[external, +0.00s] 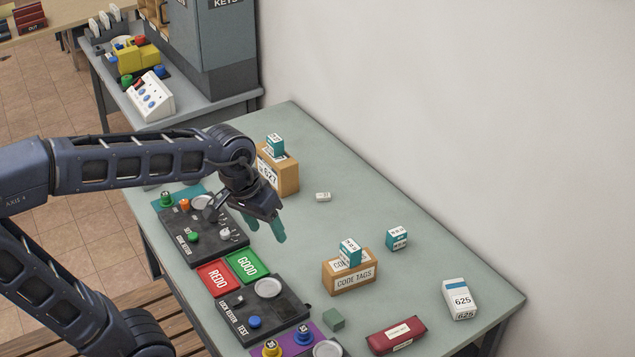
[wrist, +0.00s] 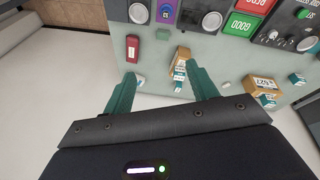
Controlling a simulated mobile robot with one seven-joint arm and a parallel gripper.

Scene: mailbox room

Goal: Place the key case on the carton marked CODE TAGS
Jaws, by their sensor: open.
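The key case appears to be the dark red, rounded case with a white label (external: 396,336); it lies on the table near its front right edge. It also shows in the wrist view (wrist: 133,48). The brown carton marked CODE TAGS (external: 343,282) stands behind and left of it, with a small teal and white box (external: 349,253) on its top. The carton also shows in the wrist view (wrist: 183,53). My gripper (external: 265,228) is open and empty above the table, left of the carton and well away from the case. Its two teal fingers show in the wrist view (wrist: 163,82).
A white box marked 625 (external: 460,300) stands right of the carton, and a teal box (external: 397,238) behind it. A green block (external: 334,319) lies between case and test panel (external: 268,310). Another carton (external: 284,178) stands farther back. The table's back right is mostly clear.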

